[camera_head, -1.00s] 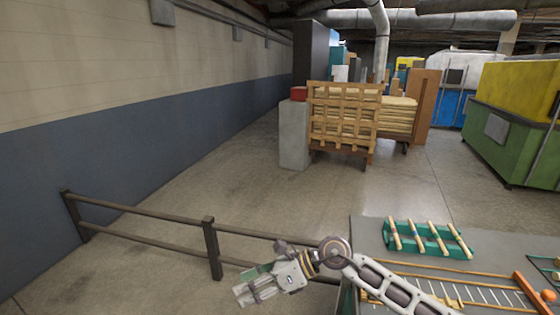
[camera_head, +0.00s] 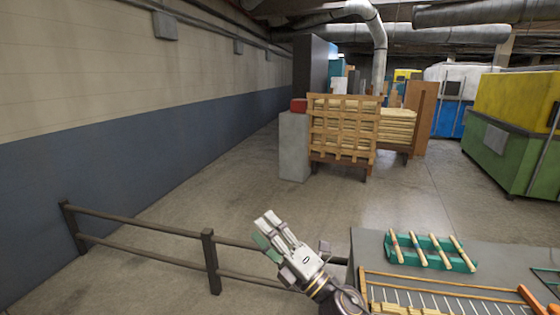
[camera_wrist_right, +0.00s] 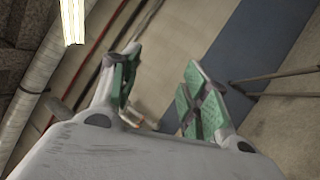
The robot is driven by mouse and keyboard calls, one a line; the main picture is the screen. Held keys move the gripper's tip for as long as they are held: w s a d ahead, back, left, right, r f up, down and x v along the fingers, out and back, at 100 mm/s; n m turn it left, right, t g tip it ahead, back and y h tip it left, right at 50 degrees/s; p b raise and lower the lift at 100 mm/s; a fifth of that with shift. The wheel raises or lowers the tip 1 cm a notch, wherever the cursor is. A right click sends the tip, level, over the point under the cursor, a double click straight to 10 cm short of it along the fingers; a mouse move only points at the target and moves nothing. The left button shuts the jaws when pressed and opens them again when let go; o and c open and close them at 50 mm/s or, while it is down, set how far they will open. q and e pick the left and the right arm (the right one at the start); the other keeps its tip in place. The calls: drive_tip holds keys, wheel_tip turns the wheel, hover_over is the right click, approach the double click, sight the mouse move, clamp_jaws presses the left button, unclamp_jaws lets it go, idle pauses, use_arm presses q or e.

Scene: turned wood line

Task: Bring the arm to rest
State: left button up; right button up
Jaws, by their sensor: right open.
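My right gripper (camera_head: 272,234) is in the lower middle of the head view, left of the workbench's edge and in front of the dark railing. Its fingers point up and to the left in that view. In the right wrist view the two green-padded fingers (camera_wrist_right: 155,95) stand apart with nothing between them. Behind them show the wall, the ceiling and a lit lamp. The right arm comes in from the bottom of the head view. My left gripper is not in view.
A dark railing (camera_head: 208,262) runs across the lower left. The grey workbench (camera_head: 368,245) at lower right carries a green rack (camera_head: 432,252) with several wooden rods and an orange-railed frame. A slatted wooden crate (camera_head: 342,135) stands behind. The floor between is clear.

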drive_tip(key=w+d+f+m+t+h, duration=0.2)
drive_tip(key=d+f+m+h, duration=0.1)
drive_tip(key=d+m+h, duration=0.35)
drive_tip(key=w+d+f+m+t+h, duration=0.2)
drive_tip(key=d+f+m+t+h, duration=0.1)
drive_tip(key=d+m+h, duration=0.4)
drive_tip(key=s+d+f+m+g+h, duration=0.1)
drive_tip(key=d+f+m+g+h, duration=0.15)
drive_tip(key=f+m, duration=0.2)
drive_tip(key=s+d+f+m+g+h, duration=0.1)
drive_tip(key=s+d+f+m+g, duration=0.15)
drive_tip(key=f, duration=0.35)
drive_tip(key=s+d+f+m+g, duration=0.35)
drive_tip(key=s+f+g, duration=0.25)
drive_tip(key=s+f, duration=0.4)
drive_tip(key=s+d+f+m+g, duration=0.4)
drive_tip(key=s+f, duration=0.4)
drive_tip(key=s, duration=0.4)
wheel_tip(320, 180, down, 32)
drive_tip(key=s+g, duration=0.2)
drive_tip(key=s+d+f, duration=0.3)
drive_tip(key=s+f, duration=0.7)
drive_tip(key=s+d+f+g, duration=0.1)
drive_tip(key=s+d+f, duration=0.1)
drive_tip(key=s+f, duration=0.8)
drive_tip(key=shift+s+d+f+n+g+h, duration=0.3)
drive_tip(key=shift+s+d+n+h, duration=0.1)
drive_tip(key=shift+s, duration=0.4)
drive_tip(key=shift+s, duration=0.15)
